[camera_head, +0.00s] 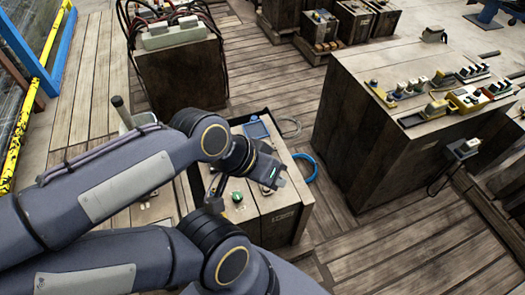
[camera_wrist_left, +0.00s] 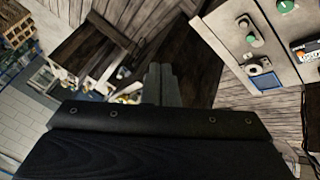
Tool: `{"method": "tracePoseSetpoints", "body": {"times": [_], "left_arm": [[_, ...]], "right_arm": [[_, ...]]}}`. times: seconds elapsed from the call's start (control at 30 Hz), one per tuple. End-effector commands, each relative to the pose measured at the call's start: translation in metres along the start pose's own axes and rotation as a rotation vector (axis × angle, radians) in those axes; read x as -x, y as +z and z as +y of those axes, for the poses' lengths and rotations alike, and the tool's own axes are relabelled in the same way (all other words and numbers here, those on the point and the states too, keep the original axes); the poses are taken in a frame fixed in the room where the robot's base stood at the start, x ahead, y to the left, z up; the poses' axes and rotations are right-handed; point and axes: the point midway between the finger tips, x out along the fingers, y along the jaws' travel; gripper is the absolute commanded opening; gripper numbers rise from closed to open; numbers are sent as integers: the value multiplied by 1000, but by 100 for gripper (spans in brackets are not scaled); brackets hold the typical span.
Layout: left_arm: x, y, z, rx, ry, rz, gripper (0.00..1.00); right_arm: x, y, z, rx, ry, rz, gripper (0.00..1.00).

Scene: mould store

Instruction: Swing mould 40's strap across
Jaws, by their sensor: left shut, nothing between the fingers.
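My left gripper (camera_head: 274,180) hangs over the right part of a low wooden box (camera_head: 290,228), apart from its top as far as I can tell. Its fingers are shut and empty in the left wrist view (camera_wrist_left: 161,84). The box top carries a green knob (camera_head: 238,197) and a blue-framed item (camera_head: 257,130). The left wrist view shows a pale panel with a green knob (camera_wrist_left: 287,6) and a blue-rimmed fitting (camera_wrist_left: 264,78), right of the fingers. I cannot read a number 40 or make out the strap. My arm hides part of the box top. My right gripper is out of sight.
A large wooden block (camera_head: 345,120) stands right, with several yellow and grey fittings on top. Another block (camera_head: 180,75) with cables stands behind. A blue hose loop (camera_head: 306,168) lies beside the low box. The plank floor (camera_head: 380,240) at front right is clear.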

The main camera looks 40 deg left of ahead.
Motion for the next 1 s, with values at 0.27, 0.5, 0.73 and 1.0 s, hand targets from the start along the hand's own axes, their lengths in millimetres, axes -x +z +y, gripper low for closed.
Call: {"method": "tracePoseSetpoints", "body": {"times": [0.27, 0.5, 0.73, 1.0], "left_arm": [[0, 0, 0, 0, 0, 0, 0], [-8, -11, -10, -36, -29, -52, 0], [-46, -60, -49, -180, -136, -258, 0], [-136, -118, -110, -367, -258, -554, 0]], "right_arm": [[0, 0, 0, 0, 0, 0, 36], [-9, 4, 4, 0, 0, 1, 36], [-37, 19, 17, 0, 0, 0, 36], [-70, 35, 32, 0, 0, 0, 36]]}}
